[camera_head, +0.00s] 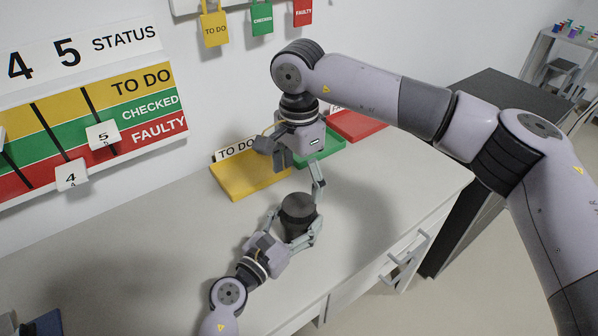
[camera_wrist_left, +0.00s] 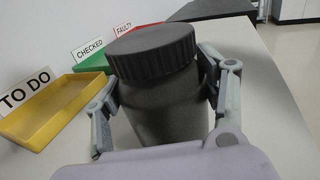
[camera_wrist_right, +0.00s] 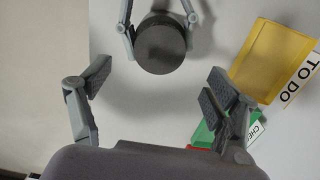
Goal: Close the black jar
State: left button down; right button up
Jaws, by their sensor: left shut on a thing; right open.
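The black jar (camera_head: 298,220) stands upright on the white counter, with its ribbed dark lid (camera_wrist_left: 152,52) on top. I cannot tell whether the lid is screwed tight. My left gripper (camera_head: 289,228) is shut around the jar's body, one finger on each side below the lid, as the left wrist view shows. My right gripper (camera_head: 299,172) is open and empty, pointing down above and behind the jar. In the right wrist view the jar's round lid (camera_wrist_right: 160,45) lies at the top, just beyond the gap between the open fingers (camera_wrist_right: 157,82).
A yellow TO DO tray (camera_head: 240,185), a green CHECKED tray (camera_head: 322,156) and a red FAULTY tray (camera_head: 358,126) line the wall behind the jar. A status board (camera_head: 95,120) hangs at left. Drawer handles (camera_head: 405,265) stick out in front. The counter left of the jar is mostly clear.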

aim_at(299, 204)
notch_tip(299, 204, down, 7)
jog(key=shift+f, duration=0.1)
dwell(0.3)
jog(key=shift+c, duration=0.4)
jog(key=c, duration=1.2)
jog(key=m, duration=0.6)
jog(key=shift+c, duration=0.2)
jog(key=m, duration=0.6)
jog(key=o, duration=1.4)
